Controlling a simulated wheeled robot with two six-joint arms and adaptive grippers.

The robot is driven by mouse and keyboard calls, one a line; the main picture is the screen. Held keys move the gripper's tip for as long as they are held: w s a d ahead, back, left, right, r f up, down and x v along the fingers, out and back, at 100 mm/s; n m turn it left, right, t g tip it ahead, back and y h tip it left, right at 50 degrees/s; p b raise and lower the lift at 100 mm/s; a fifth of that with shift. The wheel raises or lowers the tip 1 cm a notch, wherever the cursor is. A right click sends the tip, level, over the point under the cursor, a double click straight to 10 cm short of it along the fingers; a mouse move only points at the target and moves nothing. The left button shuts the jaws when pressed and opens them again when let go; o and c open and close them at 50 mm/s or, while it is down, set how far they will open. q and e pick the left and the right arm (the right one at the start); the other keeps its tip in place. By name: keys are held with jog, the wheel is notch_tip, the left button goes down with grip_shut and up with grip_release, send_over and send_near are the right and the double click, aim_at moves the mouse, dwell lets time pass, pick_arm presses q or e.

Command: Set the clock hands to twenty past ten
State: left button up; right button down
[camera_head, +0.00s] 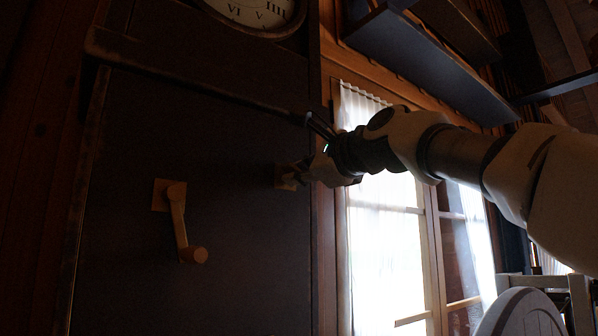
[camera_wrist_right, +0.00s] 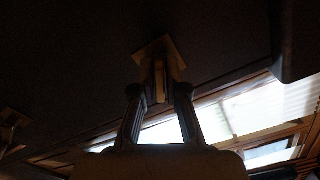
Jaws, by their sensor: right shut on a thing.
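Only the bottom of the clock face (camera_head: 252,12) shows, at the top edge of the head view, with the numerals VI, V and IIII. No hands show on this part; the rest is cut off. A wooden crank (camera_head: 181,225) hangs from a square plate on the dark case front, its knob down and slightly right. To its right is a second fitting, a wooden turning piece (camera_wrist_right: 159,74) on a square plate (camera_wrist_right: 170,50). My right gripper (camera_head: 293,176) is shut on this piece, with a finger on each side of it in the wrist view. My left gripper is out of view.
The tall dark clock case (camera_head: 125,270) fills the left half of the head view. A bright curtained window (camera_head: 385,250) is behind my right arm. A dark shelf (camera_head: 425,60) hangs above it. A rounded chair back (camera_head: 520,315) stands at the lower right.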

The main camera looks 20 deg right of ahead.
jog(key=n, duration=0.4)
jog(key=shift+r+n, duration=0.15)
jog(key=shift+n, duration=0.25)
jog(key=n, duration=0.4)
jog(key=shift+d+r+n, duration=0.1)
jog(key=shift+n, duration=0.2)
jog(key=n, duration=0.4)
jog(key=shift+b, duration=0.4)
jog(key=n, duration=0.4)
jog(key=shift+n, duration=0.3)
jog(key=shift+b, duration=0.3)
jog(key=c, duration=1.4)
grip_release()
jog(key=shift+w, duration=0.1)
jog(key=shift+o, duration=0.7)
jog(key=shift+w+f, duration=0.2)
